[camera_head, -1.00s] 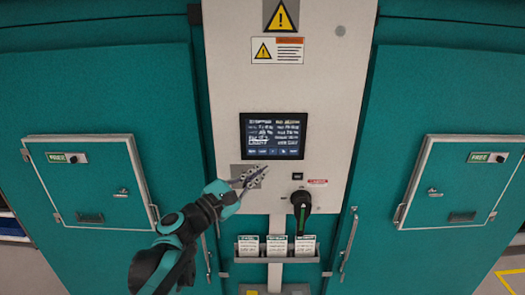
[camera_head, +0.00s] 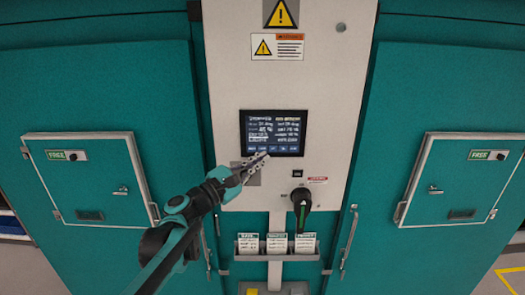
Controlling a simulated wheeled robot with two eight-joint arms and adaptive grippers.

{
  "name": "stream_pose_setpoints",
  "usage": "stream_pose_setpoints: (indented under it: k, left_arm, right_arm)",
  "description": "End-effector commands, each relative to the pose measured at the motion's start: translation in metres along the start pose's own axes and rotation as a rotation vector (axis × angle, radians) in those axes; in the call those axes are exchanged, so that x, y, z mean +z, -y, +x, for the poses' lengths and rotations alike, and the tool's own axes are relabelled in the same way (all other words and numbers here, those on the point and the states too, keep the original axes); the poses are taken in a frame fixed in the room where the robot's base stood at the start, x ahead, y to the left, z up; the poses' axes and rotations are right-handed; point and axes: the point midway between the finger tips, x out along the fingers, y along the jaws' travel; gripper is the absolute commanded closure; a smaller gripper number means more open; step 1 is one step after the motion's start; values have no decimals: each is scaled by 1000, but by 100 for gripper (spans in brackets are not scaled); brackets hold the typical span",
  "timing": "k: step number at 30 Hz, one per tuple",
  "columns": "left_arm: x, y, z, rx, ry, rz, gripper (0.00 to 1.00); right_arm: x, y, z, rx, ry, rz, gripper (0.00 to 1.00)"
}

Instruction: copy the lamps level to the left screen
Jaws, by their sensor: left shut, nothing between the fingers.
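The dark screen (camera_head: 272,133) is on the pale panel between the two chambers. It shows two columns of small white text, left and right, too blurred to read. A row of small labels runs along its bottom edge. One line low in the left column looks highlighted. My left gripper (camera_head: 264,157) is shut and empty, its fingertips at the screen's lower edge, left of centre. I cannot tell whether they touch the glass. My left gripper partly covers a grey plate (camera_head: 252,178) below the screen. My right gripper is not in view.
A black rotary handle (camera_head: 301,203) and a small black switch (camera_head: 297,174) sit below the screen. A rack (camera_head: 276,256) holds three cards lower down. Teal chamber doors with hatches marked FREE, left (camera_head: 90,205) and right (camera_head: 458,203), flank the panel.

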Motion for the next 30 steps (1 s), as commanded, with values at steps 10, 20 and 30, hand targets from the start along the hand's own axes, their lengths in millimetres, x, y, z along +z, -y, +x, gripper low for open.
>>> stream_pose_setpoints:
  k: [10,20,30]
  left_arm:
    - [-12,-11,16,0,0,0,100]
    - [-12,-12,16,0,0,0,100]
    - [-12,-11,16,0,0,0,100]
  right_arm:
    - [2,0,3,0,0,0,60]
    - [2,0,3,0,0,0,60]
    - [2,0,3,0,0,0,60]
